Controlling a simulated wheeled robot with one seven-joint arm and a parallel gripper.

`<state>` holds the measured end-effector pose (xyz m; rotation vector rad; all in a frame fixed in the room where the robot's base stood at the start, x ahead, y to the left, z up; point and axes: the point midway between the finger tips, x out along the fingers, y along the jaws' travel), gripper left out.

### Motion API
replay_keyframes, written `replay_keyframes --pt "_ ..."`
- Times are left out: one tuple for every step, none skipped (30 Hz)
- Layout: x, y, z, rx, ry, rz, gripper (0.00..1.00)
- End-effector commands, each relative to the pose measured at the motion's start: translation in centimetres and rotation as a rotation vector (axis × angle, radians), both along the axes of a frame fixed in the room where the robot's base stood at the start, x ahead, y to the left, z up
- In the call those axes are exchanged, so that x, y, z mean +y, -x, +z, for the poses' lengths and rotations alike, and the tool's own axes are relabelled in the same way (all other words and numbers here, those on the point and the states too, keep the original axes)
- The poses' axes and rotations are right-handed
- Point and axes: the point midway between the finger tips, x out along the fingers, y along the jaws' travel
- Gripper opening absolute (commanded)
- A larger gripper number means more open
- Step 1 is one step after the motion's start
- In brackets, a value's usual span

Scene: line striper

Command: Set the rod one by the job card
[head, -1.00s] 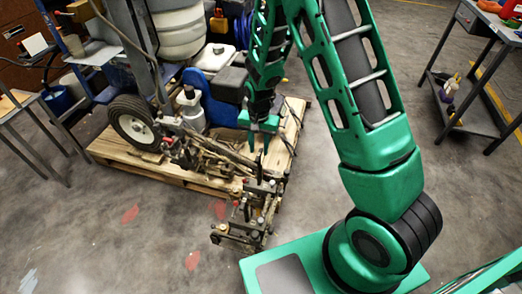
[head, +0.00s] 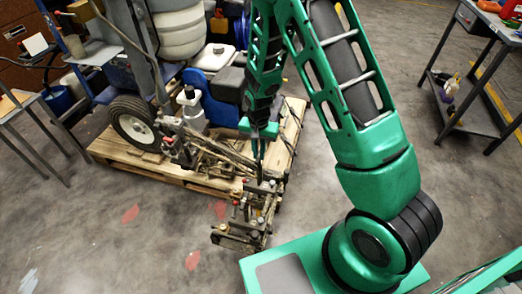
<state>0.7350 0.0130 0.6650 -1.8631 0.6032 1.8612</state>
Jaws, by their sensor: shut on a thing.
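The line striper (head: 212,85) stands on a wooden pallet (head: 165,182), with its wheel at the left. Its front bracket assembly (head: 245,222), with several small rods and knobs, reaches past the pallet's front right edge over the floor. My gripper (head: 260,172) points down at the upper part of this assembly. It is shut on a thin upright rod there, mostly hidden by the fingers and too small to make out.
A grey work table (head: 490,30) with a lower shelf stands at the right. A metal table frame (head: 25,115) stands at the left. The concrete floor in front of the pallet is clear, with red paint marks (head: 130,213).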

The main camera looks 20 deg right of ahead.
Motion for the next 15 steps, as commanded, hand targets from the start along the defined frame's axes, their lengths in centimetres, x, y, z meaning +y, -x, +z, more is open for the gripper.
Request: replay_keyframes --pt "0.0 0.2 -1.1 0.006 0.001 0.000 0.00" --pt "0.0 0.2 -1.6 0.005 0.000 0.000 0.00" --pt "-0.1 0.2 -2.3 0.006 0.000 -0.001 0.00" --pt "-0.1 0.2 -2.8 0.006 0.001 -0.001 0.00" --pt "-0.1 0.2 -3.3 0.006 0.001 -0.001 0.00" --pt "-0.1 0.2 -3.8 0.006 0.001 0.000 0.00" --pt "-0.1 0.2 -4.1 0.005 0.001 0.000 0.00" --pt "-0.1 0.2 -4.4 0.005 0.001 0.000 0.00" --pt "-0.1 0.2 -4.8 0.004 0.001 -0.001 0.00" --pt "-0.1 0.1 -4.9 0.003 0.001 -0.001 0.00" --pt "-0.1 0.1 -5.0 0.003 0.000 -0.001 0.00" --pt "-0.1 0.1 -5.1 0.003 0.000 -0.001 0.00" --pt "-0.1 0.1 -5.1 0.003 0.000 -0.001 0.00" --pt "-0.1 0.1 -5.1 0.002 0.001 -0.001 0.00" --pt "-0.1 0.1 -5.1 0.002 0.001 -0.001 0.00"
